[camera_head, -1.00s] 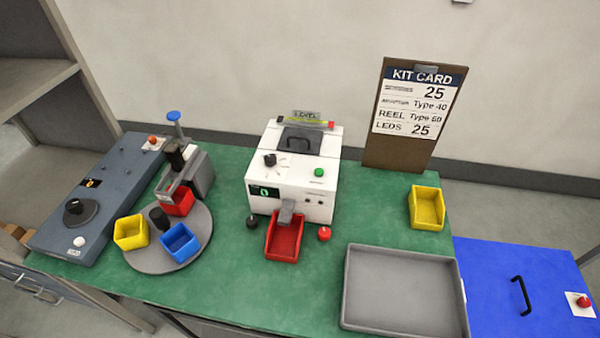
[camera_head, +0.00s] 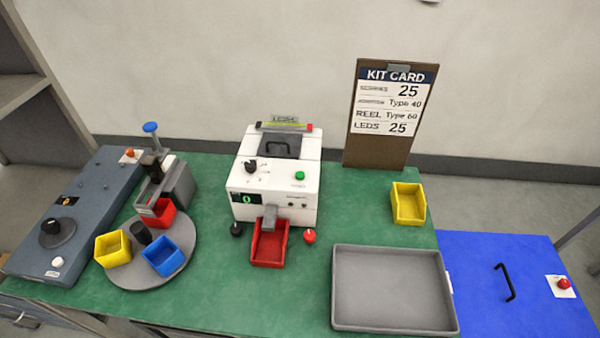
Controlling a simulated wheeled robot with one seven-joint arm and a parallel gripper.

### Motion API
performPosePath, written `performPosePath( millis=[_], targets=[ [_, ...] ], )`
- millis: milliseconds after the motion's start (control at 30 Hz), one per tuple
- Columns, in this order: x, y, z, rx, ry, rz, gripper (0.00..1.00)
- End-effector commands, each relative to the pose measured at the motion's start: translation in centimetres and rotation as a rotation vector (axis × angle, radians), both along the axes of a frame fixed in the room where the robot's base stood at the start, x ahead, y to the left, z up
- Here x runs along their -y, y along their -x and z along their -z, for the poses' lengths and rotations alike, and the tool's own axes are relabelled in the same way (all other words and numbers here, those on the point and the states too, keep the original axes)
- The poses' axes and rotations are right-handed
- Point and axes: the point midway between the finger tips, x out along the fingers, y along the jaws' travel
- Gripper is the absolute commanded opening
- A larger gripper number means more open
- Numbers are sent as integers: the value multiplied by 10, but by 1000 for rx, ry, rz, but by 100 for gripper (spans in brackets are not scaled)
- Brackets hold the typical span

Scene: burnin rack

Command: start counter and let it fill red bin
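The counter (camera_head: 272,205) is a white box machine at the middle of the green table. It has a green button (camera_head: 299,175), a black knob (camera_head: 251,166) and a small dark display (camera_head: 246,198) that shows a green 0. A grey chute (camera_head: 269,216) sticks out of its front. A red bin (camera_head: 268,250) sits on the table under the chute, and it looks empty. Another red bin (camera_head: 156,213) stands on the round grey turntable (camera_head: 182,262) at the left. My gripper is not in view.
Yellow (camera_head: 113,250) and blue (camera_head: 163,257) bins share the turntable. A red knob (camera_head: 310,236) and a black knob (camera_head: 236,229) flank the front red bin. A grey tray (camera_head: 395,325), a yellow bin (camera_head: 409,205) and a kit card (camera_head: 390,115) are at the right.

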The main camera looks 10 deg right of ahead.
Motion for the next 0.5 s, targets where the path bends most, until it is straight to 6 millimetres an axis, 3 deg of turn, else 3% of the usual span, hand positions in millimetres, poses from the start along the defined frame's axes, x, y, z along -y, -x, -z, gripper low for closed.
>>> performPosePath(
  millis=[100, 500],
  targets=[
    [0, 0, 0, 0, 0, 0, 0],
    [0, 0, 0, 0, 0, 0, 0]
  ],
)
